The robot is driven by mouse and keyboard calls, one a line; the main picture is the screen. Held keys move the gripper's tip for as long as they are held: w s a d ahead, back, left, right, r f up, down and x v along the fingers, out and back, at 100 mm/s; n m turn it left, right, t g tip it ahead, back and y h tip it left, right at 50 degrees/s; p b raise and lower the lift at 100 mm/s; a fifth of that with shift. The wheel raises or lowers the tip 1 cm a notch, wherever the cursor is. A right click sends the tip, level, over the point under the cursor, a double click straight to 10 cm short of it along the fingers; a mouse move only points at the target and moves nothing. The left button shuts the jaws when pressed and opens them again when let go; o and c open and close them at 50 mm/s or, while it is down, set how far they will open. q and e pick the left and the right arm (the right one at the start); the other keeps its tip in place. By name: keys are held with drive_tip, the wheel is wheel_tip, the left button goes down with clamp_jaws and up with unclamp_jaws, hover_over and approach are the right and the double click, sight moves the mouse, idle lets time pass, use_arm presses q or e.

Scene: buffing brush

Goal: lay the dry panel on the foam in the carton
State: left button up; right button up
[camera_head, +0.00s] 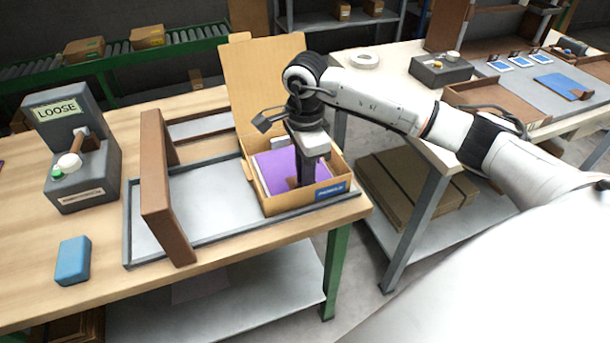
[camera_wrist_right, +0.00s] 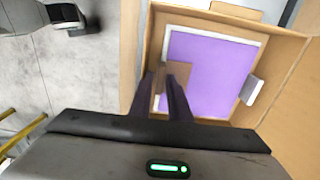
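The open cardboard carton (camera_head: 279,208) stands at the right end of the workbench, its large flap raised at the back. A purple panel (camera_head: 275,168) lies flat or nearly flat inside it, with a pale foam edge showing around it. The wrist view also shows the panel (camera_wrist_right: 215,60), the carton wall (camera_wrist_right: 285,45) and a brown tab (camera_wrist_right: 179,72) at the panel's near left corner. My right gripper (camera_head: 306,180) points down into the carton. Its dark fingers (camera_wrist_right: 166,95) are close together around the tab; their exact contact is partly hidden. My left gripper is out of view.
A grey metal tray (camera_head: 200,205) with an upright brown board (camera_head: 160,185) lies left of the carton. A grey device marked LOOSE (camera_head: 75,150) and a blue block (camera_head: 73,260) stand farther left. A second table (camera_head: 395,85) is at the right, across a gap.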

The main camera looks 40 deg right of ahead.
wheel_tip(320, 180, up, 12)
drive_tip(key=b, duration=0.1)
drive_tip(key=shift+r, duration=0.15)
idle(1.3)
